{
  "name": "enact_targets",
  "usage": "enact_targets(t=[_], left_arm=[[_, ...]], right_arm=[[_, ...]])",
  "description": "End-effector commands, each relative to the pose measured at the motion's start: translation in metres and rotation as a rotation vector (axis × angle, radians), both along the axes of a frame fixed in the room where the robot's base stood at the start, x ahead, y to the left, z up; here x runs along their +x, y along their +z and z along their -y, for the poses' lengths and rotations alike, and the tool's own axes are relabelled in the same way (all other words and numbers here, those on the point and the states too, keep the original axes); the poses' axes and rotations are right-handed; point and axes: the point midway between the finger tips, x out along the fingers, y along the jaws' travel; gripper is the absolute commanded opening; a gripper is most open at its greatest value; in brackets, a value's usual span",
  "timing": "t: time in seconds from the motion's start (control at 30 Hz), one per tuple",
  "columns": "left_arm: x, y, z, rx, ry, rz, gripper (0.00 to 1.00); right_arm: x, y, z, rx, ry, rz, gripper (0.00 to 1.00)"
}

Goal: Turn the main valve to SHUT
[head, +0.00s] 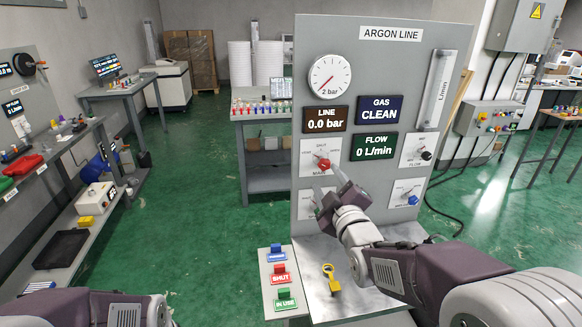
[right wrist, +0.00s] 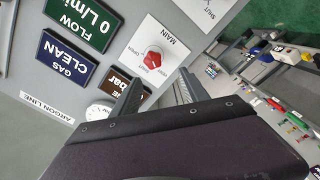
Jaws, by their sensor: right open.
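The main valve is a red knob (head: 323,164) on a white plate marked MAIN, on the grey ARGON LINE panel (head: 420,80). In the right wrist view the red knob (right wrist: 152,60) shows upside down, with small position labels around it. I cannot tell surely which label it points at. My right gripper (head: 330,183) is open, just below and in front of the knob. In the right wrist view its two fingers (right wrist: 162,77) are spread and empty, with the knob beyond their tips and apparently apart from them. My left gripper is out of view.
The line display (head: 325,119) reads 0.0 bar, the flow display (head: 374,146) 0 L/min. A FLOW knob (head: 426,155) and a blue knob (head: 412,200) sit to the right. Coloured tags (head: 280,274) and a yellow tool (head: 330,278) lie below. A plate left of the gripper is partly hidden.

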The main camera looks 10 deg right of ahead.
Motion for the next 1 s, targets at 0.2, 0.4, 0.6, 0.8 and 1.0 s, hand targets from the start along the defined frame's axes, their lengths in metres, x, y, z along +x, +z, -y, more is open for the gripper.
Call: enact_targets(t=[0.2, 0.4, 0.6, 0.8, 1.0], left_arm=[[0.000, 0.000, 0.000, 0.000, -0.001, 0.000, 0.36], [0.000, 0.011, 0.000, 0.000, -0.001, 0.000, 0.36], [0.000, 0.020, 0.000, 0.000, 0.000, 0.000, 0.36], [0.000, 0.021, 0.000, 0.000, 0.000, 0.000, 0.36], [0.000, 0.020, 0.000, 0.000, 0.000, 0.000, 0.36]], right_arm=[[0.005, 0.002, 0.002, 0.002, -0.005, 0.005, 0.52], [0.044, 0.002, 0.000, 0.003, -0.004, 0.000, 0.52], [0.079, 0.002, -0.001, 0.004, -0.004, 0.002, 0.52], [0.090, 0.000, -0.001, 0.004, -0.005, 0.003, 0.52], [0.090, 0.000, -0.001, 0.004, -0.005, 0.003, 0.47]])
